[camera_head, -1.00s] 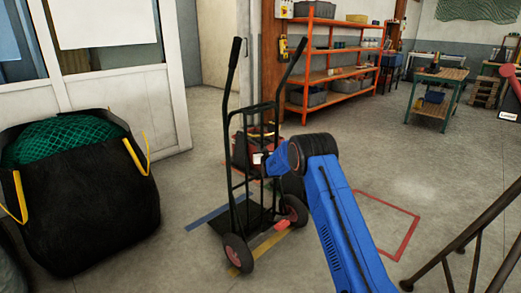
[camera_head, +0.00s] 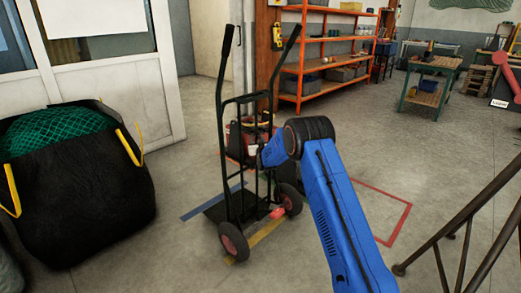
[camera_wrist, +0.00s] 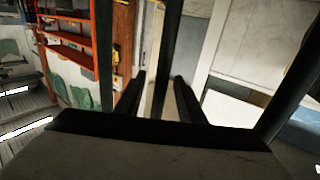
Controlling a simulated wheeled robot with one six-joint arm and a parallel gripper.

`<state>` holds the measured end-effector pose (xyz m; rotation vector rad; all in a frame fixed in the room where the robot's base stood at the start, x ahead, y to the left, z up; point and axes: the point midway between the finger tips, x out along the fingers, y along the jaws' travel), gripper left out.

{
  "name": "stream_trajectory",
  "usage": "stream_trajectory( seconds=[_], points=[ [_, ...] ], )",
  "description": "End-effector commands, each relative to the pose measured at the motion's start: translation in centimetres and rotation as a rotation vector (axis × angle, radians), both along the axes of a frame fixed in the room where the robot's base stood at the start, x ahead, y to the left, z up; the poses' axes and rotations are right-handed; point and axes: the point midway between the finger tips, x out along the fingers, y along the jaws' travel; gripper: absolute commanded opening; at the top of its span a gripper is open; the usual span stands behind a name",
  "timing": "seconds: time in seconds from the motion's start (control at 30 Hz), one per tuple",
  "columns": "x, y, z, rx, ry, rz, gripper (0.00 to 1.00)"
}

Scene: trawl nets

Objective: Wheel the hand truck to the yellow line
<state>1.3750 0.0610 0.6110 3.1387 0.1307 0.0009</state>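The dark green hand truck (camera_head: 223,120) stands upright on its two red-hubbed wheels in the middle of the head view. The yellow line (camera_head: 268,231) runs on the floor under and beside its wheels. My blue arm reaches in from the lower right and ends at the truck's frame. Gaps seem to show beside the bar.
A blue line (camera_head: 205,205) lies left of the truck and a red outline (camera_head: 397,228) lies right. A red container (camera_head: 240,138) shows behind the truck's frame. A black bag with green net (camera_head: 85,205) stands left. Orange shelves (camera_head: 300,68) stand behind. A railing (camera_head: 455,225) is at right.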

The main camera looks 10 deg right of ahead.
Motion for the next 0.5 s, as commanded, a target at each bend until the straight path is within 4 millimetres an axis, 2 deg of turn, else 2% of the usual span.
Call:
stream_trajectory(
  seconds=[0.5],
  points=[
    [-10.3,-0.9,-0.1,0.000,0.003,0.000,0.36]
  ],
)
